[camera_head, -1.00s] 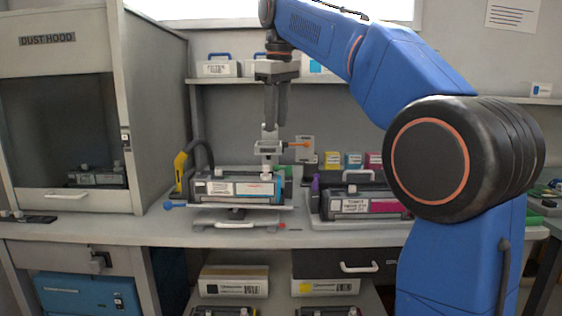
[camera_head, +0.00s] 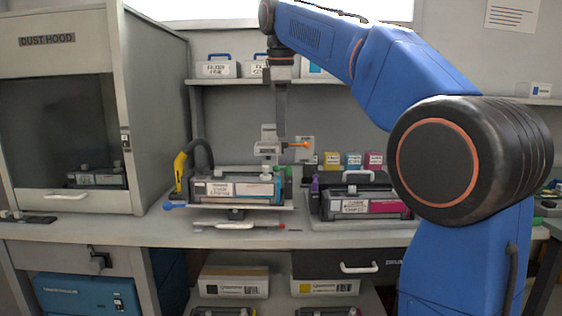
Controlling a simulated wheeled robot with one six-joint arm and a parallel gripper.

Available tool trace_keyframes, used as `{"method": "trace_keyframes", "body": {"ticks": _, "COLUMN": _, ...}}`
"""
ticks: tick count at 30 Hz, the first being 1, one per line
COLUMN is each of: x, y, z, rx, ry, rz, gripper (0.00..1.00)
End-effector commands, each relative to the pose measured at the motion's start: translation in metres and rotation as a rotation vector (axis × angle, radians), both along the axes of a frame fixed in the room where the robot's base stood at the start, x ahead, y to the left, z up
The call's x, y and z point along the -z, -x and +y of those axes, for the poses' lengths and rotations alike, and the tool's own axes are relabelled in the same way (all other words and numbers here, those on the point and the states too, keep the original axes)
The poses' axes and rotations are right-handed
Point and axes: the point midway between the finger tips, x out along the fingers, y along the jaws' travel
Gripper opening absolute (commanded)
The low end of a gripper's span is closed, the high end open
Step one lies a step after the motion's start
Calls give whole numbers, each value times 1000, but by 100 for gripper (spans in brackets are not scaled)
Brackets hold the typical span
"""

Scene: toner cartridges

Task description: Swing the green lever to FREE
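A small green part (camera_head: 288,171), which may be the green lever, shows at the right end of the cartridge stand. It is too small to tell which way it points, and I can read no FREE mark. A grey and white toner cartridge (camera_head: 232,189) with a blue patch lies in the stand. A grey clamp-like post (camera_head: 268,146) with an orange-tipped handle (camera_head: 299,145) rises behind it. My gripper (camera_head: 280,134) points straight down above the stand, close to the post in the picture. Its fingers are seen edge-on, so their gap is hidden, and nothing shows in them.
A second cartridge (camera_head: 362,204) with a magenta patch lies to the right. The dust hood (camera_head: 160,110) stands at the left. The front bench strip (camera_head: 340,236) is clear.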

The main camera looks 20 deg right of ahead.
Motion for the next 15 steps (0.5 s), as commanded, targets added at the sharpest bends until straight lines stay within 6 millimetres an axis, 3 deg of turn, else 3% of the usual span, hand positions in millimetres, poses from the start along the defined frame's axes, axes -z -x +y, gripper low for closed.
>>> {"method": "trace_keyframes", "body": {"ticks": 15, "x": 87, "y": -16, "z": -5, "rx": 1, "ry": 0, "rz": 1, "gripper": 34}}
